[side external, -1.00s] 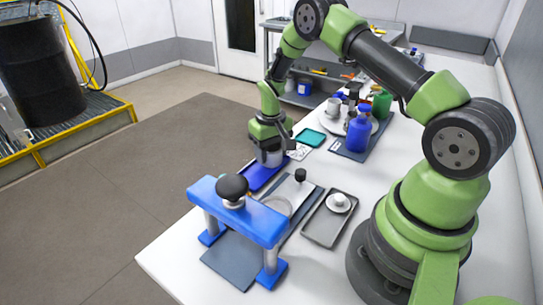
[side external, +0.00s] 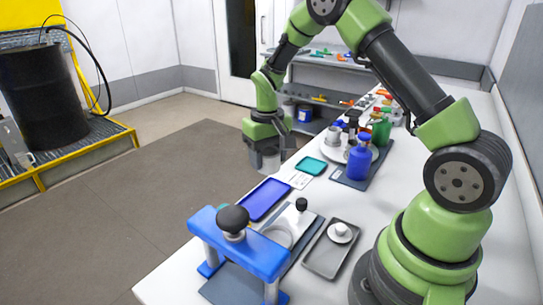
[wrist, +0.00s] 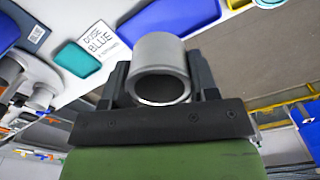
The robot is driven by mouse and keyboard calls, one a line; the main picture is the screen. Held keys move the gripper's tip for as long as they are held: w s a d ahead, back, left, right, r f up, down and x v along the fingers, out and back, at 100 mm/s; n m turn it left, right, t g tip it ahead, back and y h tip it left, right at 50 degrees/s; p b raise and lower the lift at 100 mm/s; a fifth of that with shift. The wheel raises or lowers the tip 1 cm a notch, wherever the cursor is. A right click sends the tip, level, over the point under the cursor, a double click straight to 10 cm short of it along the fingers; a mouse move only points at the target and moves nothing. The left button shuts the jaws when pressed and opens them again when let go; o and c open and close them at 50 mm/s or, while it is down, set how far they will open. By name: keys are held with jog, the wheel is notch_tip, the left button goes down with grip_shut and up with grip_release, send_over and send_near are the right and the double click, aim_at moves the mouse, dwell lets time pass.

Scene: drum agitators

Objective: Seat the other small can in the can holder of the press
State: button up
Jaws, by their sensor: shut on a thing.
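My gripper (side external: 268,160) is shut on a small grey can (wrist: 160,58), held in the air beyond the far end of the blue tray (side external: 263,200). In the wrist view the can sits between both fingers, its round open-looking end facing the camera. The press (side external: 238,238), a blue frame with a black knob, stands at the near end of the table. Behind its crossbar a round light ring (side external: 277,236), which looks like the can holder, lies on a pale plate and is partly hidden. It looks empty. The blue tray is bare.
A dark tray (side external: 322,262) with a white round piece lies right of the press. A teal tray (side external: 310,166) and a printed card (side external: 300,181) lie farther back. A blue bottle (side external: 359,160) and green bottle (side external: 381,132) stand near a light can (side external: 334,133).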

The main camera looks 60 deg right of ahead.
jog(key=s+a+f, duration=0.2)
jog(key=s+a, duration=0.7)
jog(key=a, duration=0.1)
jog(key=shift+s+a+f, duration=0.1)
jog(key=shift+a+f, duration=0.05)
jog(key=shift+f, duration=2.55)
jog(key=shift+f, duration=0.45)
jog(key=o, duration=1)
jog(key=o, duration=0.3)
jog(key=shift+r, duration=0.1)
jog(key=shift+r, duration=1.2)
